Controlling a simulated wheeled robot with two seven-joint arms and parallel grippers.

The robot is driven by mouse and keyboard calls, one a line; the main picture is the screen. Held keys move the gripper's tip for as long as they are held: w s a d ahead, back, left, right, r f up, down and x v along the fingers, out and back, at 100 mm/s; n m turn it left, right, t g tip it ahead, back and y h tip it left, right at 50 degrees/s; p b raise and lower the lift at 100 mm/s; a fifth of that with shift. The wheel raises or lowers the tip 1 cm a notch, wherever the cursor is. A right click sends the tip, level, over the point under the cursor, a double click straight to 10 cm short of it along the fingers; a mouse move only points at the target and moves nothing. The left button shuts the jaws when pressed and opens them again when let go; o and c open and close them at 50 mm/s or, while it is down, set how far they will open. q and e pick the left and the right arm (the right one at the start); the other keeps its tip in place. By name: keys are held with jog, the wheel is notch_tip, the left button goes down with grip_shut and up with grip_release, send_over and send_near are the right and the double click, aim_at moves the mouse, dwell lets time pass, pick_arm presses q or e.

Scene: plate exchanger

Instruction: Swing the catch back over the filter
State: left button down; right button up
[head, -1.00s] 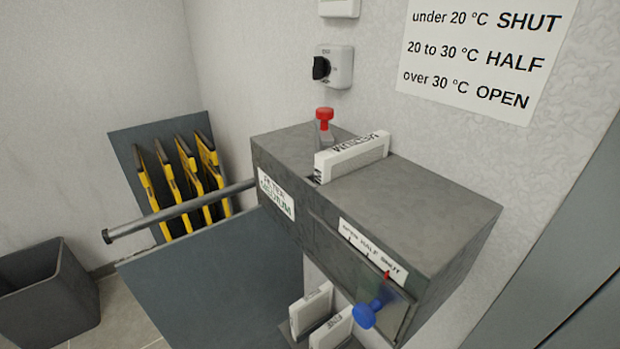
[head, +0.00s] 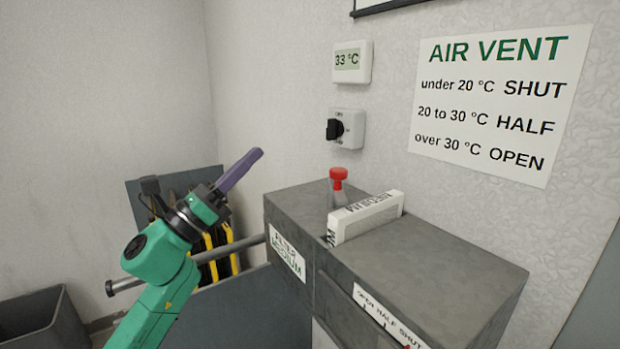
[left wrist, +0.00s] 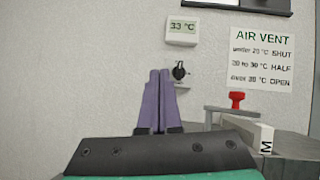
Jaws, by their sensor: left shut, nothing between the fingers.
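The catch is a grey bar with a red knob (head: 338,174) on top of the grey unit (head: 430,262), beside the filter. The white filter (head: 366,218) sits in the slot in the unit's top and stands out above it; its edge reads MEDIUM. In the left wrist view the red knob (left wrist: 236,100) and the filter (left wrist: 262,138) are at the lower right. My left gripper (head: 255,156) is shut and empty, in the air left of the catch, apart from it. Its purple fingers (left wrist: 157,100) are together in the left wrist view. My right gripper is not in view.
A thermometer display (head: 351,60) reads 33 °C above a wall switch (head: 345,129). An air vent notice (head: 498,100) hangs on the right. A rack of yellow-edged plates (head: 215,252) and a dark bin (head: 40,320) stand at left. Air above the unit is clear.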

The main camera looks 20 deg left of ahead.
pick_arm(q)
jog(key=s+d+r+m+g+h, duration=0.4)
jog(key=m+g, duration=0.3)
jog(key=m, duration=0.7)
jog(key=m+g+y, duration=0.3)
jog(key=m+g, duration=0.3)
jog(key=m, duration=0.6)
send_near(333, 169)
jog(key=p+x, duration=0.5)
jog(key=p, duration=0.2)
jog(key=shift+w+d+f, duration=0.1)
jog(key=shift+d, duration=0.3)
jog(key=shift+w+d+f+p, duration=0.15)
jog(key=shift+d+p, duration=0.1)
jog(key=shift+p, duration=0.05)
jog(key=shift+f, duration=0.15)
jog(key=shift+a, duration=0.1)
